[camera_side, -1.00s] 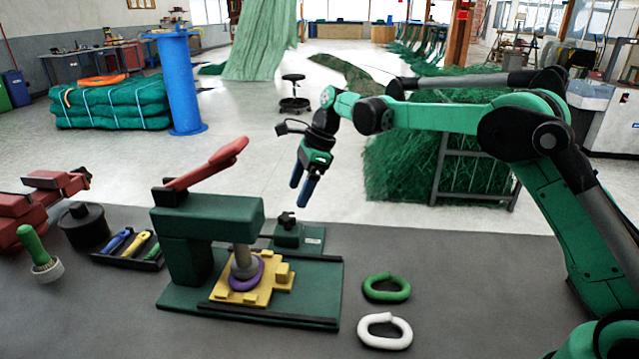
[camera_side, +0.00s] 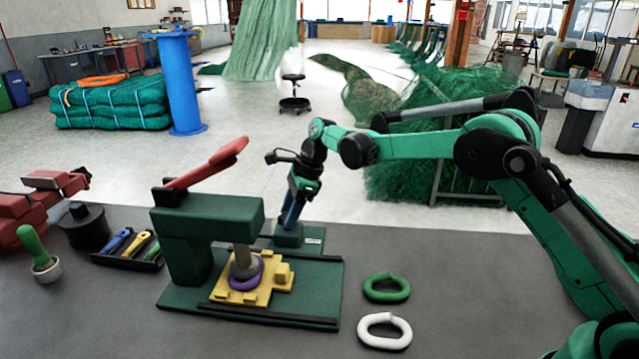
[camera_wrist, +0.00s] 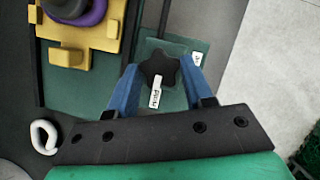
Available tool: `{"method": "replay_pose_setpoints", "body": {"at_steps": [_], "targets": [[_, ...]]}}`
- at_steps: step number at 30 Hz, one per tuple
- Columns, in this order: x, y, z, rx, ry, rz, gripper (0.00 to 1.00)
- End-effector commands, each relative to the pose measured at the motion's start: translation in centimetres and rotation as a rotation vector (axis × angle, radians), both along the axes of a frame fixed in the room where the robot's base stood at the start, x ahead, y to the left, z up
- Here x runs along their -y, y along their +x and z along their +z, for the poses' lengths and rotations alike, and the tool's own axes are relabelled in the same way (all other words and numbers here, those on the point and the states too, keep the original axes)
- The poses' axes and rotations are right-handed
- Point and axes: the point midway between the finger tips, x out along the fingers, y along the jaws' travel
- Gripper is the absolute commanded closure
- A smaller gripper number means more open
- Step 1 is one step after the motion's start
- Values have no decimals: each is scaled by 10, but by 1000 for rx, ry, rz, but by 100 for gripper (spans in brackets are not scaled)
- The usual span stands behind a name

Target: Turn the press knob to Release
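The press knob (camera_wrist: 160,68) is a black star-shaped knob on a green base, with a white label on it whose text I cannot read surely. In the side view its green block (camera_side: 288,238) shows behind the press, and my gripper hides the knob top. My gripper (camera_side: 290,218) points down over it. In the wrist view its two blue fingers (camera_wrist: 160,72) are apart, one on each side of the knob; I cannot tell whether they touch it. The green press (camera_side: 208,218) has a raised red lever (camera_side: 208,165) and its ram stands over a purple ring (camera_side: 246,275) on a yellow fixture (camera_side: 285,280).
A green link (camera_side: 386,288) and a white link (camera_side: 385,332) lie right of the press. A second small white label (camera_wrist: 196,60) is on the knob's plate.

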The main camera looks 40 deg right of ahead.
Motion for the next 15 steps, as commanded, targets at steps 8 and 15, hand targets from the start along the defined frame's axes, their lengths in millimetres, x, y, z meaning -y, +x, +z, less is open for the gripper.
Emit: {"method": "replay_pose_setpoints", "body": {"at_steps": [8,15], "targets": [[0,0,0,-2,0,27,100],[1,1,0,-2,0,150,100]]}}
